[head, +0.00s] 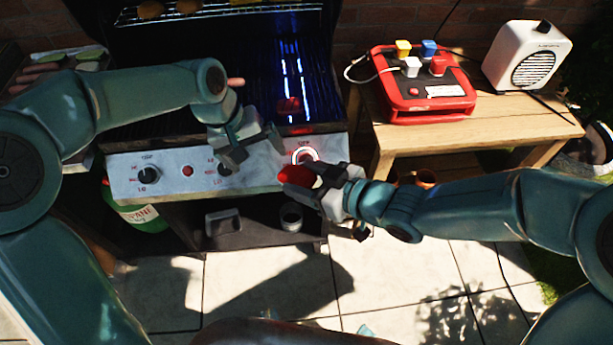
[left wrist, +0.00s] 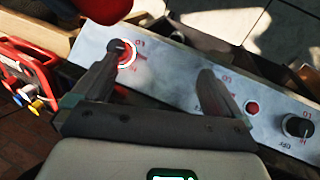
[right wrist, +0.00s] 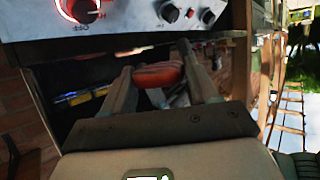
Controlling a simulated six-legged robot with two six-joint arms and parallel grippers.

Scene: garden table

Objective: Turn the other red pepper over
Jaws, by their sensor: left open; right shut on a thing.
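My right gripper (head: 305,185) is shut on a red pepper (head: 296,175), held in front of the grill's control panel (head: 170,176). The pepper also shows between the fingers in the right wrist view (right wrist: 158,75) and at the top edge of the left wrist view (left wrist: 100,8). A second red pepper (head: 289,105) lies on the dark grill grate (head: 225,97). My left gripper (head: 256,148) is open and empty above the panel's front edge, to the left of the held pepper. The left wrist view shows its two fingers apart over the panel.
A lit knob (head: 304,156) sits on the panel behind the held pepper. A wooden side table (head: 480,128) at the right bears a red box (head: 400,90) and a white speaker (head: 527,55). A green gas bottle (head: 143,217) stands below the grill. Food lies on the upper rack (head: 225,10).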

